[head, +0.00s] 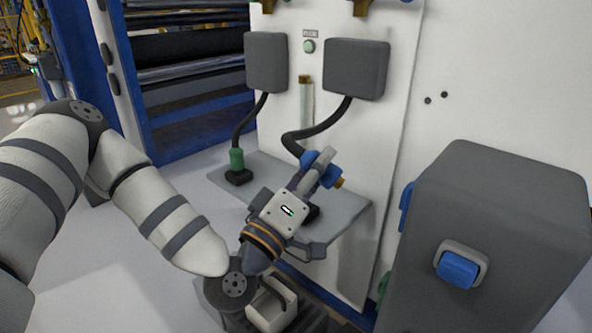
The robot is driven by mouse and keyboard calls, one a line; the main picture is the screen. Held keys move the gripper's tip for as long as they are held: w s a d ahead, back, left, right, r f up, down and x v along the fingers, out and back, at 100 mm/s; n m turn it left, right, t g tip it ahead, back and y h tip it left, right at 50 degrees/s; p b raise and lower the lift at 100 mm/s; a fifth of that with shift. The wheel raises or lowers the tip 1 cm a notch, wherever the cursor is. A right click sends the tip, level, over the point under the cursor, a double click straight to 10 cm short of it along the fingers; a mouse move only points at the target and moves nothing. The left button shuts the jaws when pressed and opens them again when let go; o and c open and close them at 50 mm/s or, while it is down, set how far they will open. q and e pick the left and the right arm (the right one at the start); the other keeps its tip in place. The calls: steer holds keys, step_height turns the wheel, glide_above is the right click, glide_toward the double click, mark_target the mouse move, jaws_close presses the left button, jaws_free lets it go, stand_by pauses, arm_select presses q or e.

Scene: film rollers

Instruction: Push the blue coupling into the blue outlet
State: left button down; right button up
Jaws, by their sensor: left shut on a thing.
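The blue coupling (313,157) is on the end of a black hose from the right dark box on the white panel. My left gripper (318,175) is shut on the coupling, above the grey shelf. The fingers partly cover the coupling, and a brass-coloured end (338,183) sticks out to its right. A black holder (313,213) on the shelf is partly hidden behind the gripper. A blue fitting (458,269) sits in a grey frame on the big dark housing at right. I cannot tell for sure which part is the blue outlet. My right gripper is not in view.
A green coupling (237,160) stands in a black holder on the shelf (345,217), left of my gripper. Its hose runs to the left dark box (266,61). The big dark housing (510,205) blocks the right side. Another blue part (406,207) shows at its left edge.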

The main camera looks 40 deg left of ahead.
arm_select(q)
steer(key=n, duration=0.2)
steer(key=d+r+n+h, duration=0.1)
steer(key=n, duration=0.1)
steer(key=shift+d+t+h, duration=0.15)
steer(key=shift+t+h, duration=0.15)
steer(key=shift+d+r+n+h, duration=0.2)
steer(key=shift+d+n+h, duration=0.2)
steer(key=shift+n, duration=0.2)
steer(key=d, duration=0.7)
steer(key=shift+s+d, duration=0.2)
steer(key=shift+s, duration=0.15)
steer(key=shift+p, duration=0.3)
steer(key=shift+s+d, duration=0.1)
steer(key=shift+d, duration=0.65)
steer(key=c, duration=1.1)
jaws_free()
